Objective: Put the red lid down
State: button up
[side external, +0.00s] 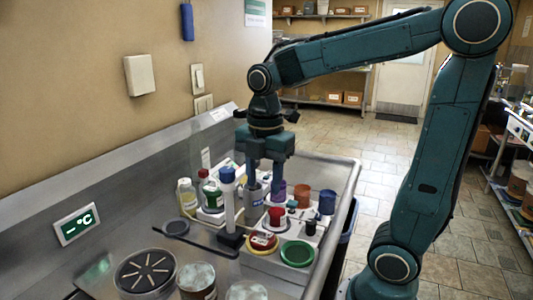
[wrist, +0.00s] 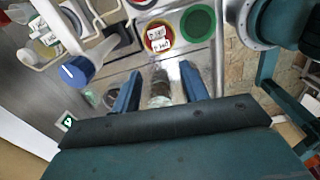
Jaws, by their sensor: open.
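The red lid (side external: 262,241) is a round red disc with white labels, ringed by yellow, lying on the pale tray near the green lid. It also shows in the wrist view (wrist: 154,44), at top centre. I cannot tell whether the yellow is its own rim or a piece under it. My gripper (side external: 265,190) is open, pointing down over the back part of the tray, apart from the red lid. In the wrist view its two blue fingers (wrist: 160,82) are spread, and no lid is held between them.
A green round lid (side external: 297,253) lies right of the red one. A tall white post with a blue top (side external: 228,175) stands left of my gripper. Bottles (side external: 187,197) and coloured cups (side external: 327,202) crowd the tray. Jars (side external: 197,280) stand at the front.

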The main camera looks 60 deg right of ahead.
jog(key=s+a+r+m+t, duration=0.1)
jog(key=s+a+m+t, duration=0.2)
jog(key=s+m, duration=0.6)
jog(key=m+t, duration=0.2)
jog(key=m, duration=0.6)
jog(key=shift+s+a+r, duration=0.15)
jog(key=shift+s+a, duration=0.05)
jog(key=shift+s, duration=0.05)
jog(key=shift+o, duration=0.4)
